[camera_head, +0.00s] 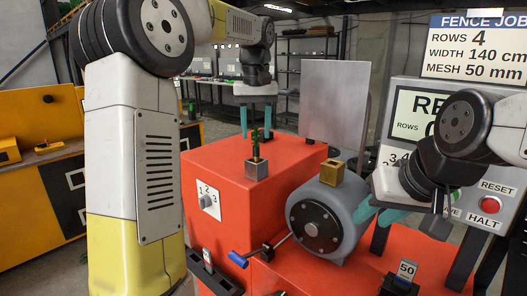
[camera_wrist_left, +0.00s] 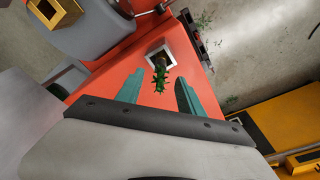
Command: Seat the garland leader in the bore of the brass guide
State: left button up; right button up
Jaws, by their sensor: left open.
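The garland leader (camera_head: 256,143), a dark green spiky sprig, stands upright in a grey square holder (camera_head: 257,170) on the red machine. In the left wrist view the leader (camera_wrist_left: 160,76) shows between my two teal fingertips, with the holder (camera_wrist_left: 153,51) beyond. My left gripper (camera_head: 256,122) is open and empty, pointing down above the leader. The brass guide (camera_head: 331,171), a small square block with a dark bore, sits on top of the grey drum housing; it also shows in the left wrist view (camera_wrist_left: 48,8). My right gripper (camera_head: 372,213) is beside the drum; its finger gap is unclear.
A control panel with a red HALT button (camera_head: 490,204) stands at right. The space between holder and guide looks clear.

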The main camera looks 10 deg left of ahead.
aim_at(256, 149)
pick_arm(q)
jog(key=f, duration=0.6)
jog(key=shift+w+f, duration=0.2)
jog(key=shift+w, duration=0.1)
grip_shut()
